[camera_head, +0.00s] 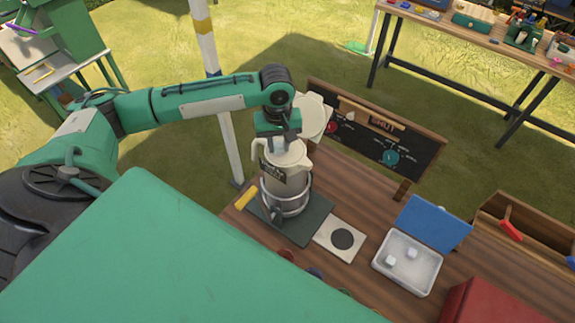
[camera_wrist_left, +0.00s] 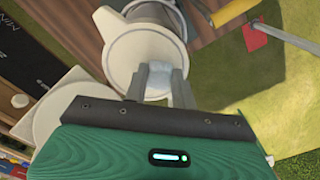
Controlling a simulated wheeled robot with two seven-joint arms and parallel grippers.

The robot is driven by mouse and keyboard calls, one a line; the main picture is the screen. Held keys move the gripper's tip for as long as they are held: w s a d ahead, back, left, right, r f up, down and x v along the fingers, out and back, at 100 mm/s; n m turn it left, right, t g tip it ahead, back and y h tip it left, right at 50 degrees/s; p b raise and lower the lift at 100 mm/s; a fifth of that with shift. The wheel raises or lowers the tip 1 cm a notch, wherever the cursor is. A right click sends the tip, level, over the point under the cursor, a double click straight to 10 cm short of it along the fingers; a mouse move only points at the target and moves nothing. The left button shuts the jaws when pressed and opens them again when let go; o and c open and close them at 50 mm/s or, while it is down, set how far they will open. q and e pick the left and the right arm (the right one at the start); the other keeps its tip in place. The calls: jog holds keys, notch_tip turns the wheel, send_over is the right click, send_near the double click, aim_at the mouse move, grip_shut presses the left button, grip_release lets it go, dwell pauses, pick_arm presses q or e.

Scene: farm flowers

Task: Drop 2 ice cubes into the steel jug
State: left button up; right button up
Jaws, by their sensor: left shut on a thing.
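I cannot tell whether the cube is inside the rim. A white ice box (camera_head: 402,279) with an open blue lid (camera_head: 432,222) holds two more ice cubes, one (camera_head: 390,260) left of the other (camera_head: 411,253). My right gripper is not in view.
The jug stands on a dark mat (camera_head: 312,229), with a yellow block (camera_head: 245,198) to its left and a pale plate with a dark disc (camera_head: 342,239) to its right. A black board (camera_head: 365,140) stands behind. A wooden crate (camera_head: 545,236) is at the right.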

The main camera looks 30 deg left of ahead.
pick_arm(q)
jog(key=o, duration=1)
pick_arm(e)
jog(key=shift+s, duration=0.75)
pick_arm(q)
jog(key=shift+r, duration=0.1)
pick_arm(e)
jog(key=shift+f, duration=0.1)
pick_arm(q)
jog(key=shift+r, duration=0.25)
notch_tip(320, 180, up, 13)
jog(key=b, duration=0.4)
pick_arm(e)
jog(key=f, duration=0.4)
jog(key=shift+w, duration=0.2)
